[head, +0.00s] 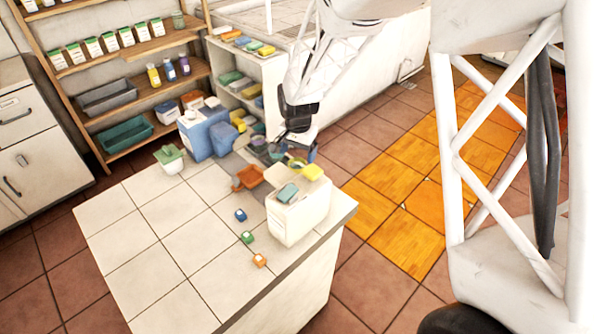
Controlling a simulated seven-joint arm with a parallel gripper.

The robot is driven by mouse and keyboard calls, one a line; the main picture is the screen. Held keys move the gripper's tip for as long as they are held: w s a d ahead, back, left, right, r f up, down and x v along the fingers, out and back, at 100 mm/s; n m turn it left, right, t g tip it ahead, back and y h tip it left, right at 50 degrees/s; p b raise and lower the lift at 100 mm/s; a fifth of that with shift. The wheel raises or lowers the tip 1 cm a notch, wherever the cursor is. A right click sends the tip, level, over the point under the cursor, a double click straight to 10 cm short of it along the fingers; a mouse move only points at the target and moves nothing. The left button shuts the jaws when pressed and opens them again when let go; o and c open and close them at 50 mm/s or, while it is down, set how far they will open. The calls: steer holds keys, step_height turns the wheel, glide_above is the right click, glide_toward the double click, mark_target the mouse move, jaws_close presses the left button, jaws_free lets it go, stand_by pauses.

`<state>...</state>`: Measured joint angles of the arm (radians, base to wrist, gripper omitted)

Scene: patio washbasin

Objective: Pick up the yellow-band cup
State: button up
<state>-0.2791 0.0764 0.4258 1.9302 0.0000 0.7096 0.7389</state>
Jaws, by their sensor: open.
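A small cup with a yellow rim or band (298,162) stands at the far right of the white tiled counter (150,255), partly hidden behind a white box and close under my gripper. My gripper (296,150) points down over this far right part of the counter. It is open, and I see nothing held in it. Its fingertips are small and dark here, so I cannot tell whether they touch or surround the cup. Other small cups, one greenish (257,142), stand just left of the gripper.
A white box (295,215) with a teal sponge on top stands in front of the cup. An orange scoop-like item (249,178), a blue container (205,135) and a green-lidded pot (170,158) are nearby. The left counter is clear.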

mark_target(297, 164)
steer(key=shift+f, duration=0.15)
steer(key=shift+a+f, duration=0.1)
steer(key=shift+f, duration=2.4)
steer(key=shift+c, duration=0.5)
steer(key=c, duration=0.9)
